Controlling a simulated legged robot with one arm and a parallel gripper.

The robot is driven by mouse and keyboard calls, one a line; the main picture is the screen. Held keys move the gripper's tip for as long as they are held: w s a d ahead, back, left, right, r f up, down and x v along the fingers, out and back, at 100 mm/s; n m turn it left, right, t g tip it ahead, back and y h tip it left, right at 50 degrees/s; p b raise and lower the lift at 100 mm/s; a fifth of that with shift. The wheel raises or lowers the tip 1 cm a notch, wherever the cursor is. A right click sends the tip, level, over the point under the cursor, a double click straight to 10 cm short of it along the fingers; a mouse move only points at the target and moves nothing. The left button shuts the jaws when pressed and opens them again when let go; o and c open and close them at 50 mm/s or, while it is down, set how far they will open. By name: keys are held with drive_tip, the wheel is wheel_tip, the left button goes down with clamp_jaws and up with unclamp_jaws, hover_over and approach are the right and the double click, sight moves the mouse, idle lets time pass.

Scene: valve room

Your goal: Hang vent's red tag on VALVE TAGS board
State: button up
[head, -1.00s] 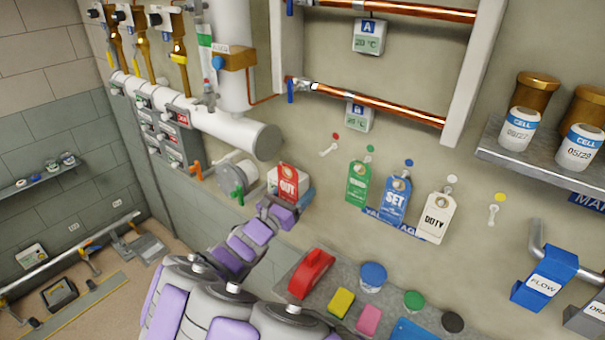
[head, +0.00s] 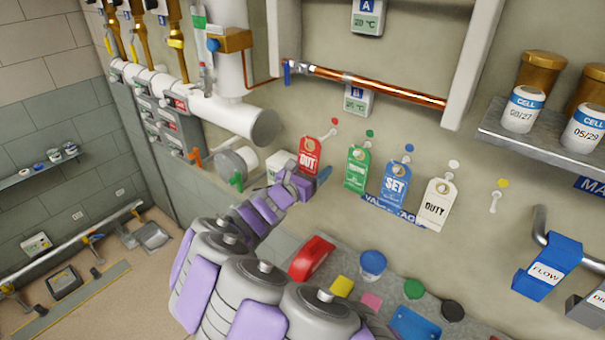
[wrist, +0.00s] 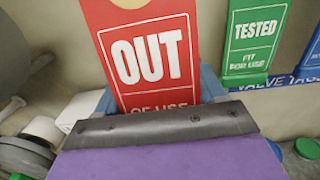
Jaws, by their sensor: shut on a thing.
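The red tag (head: 309,153), lettered OUT, is upright in my gripper (head: 303,182); it fills the middle of the wrist view (wrist: 153,55). My gripper is shut on its lower part, hiding the bottom lettering. The VALVE TAGS board (head: 378,206) shows as a blue label strip on the wall, partly covered by tags. A green tag (head: 357,170), a blue SET tag (head: 395,183) and a white DUTY tag (head: 436,205) hang there. A hook with a red dot (head: 334,121) is just above and right of the red tag; whether they touch I cannot tell.
A shelf below holds a red object (head: 312,258), a blue-lidded jar (head: 373,264) and several small items. A hook with a yellow dot (head: 503,183) is bare at right.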

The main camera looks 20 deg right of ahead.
sight(331, 158)
drive_tip(key=x, duration=0.2)
drive_tip(key=b+x, duration=0.1)
drive_tip(key=x, duration=0.3)
drive_tip(key=shift+s+d+f+b, duration=0.25)
drive_tip(key=shift+s+f+b, duration=0.1)
drive_tip(key=shift+w+a+f, duration=0.4)
drive_tip(key=shift+a, duration=0.05)
drive_tip(key=shift+s+d+r, duration=0.1)
drive_tip(key=shift+s+d, duration=0.1)
drive_tip(key=shift+d, duration=0.05)
drive_tip(key=o, duration=1.4)
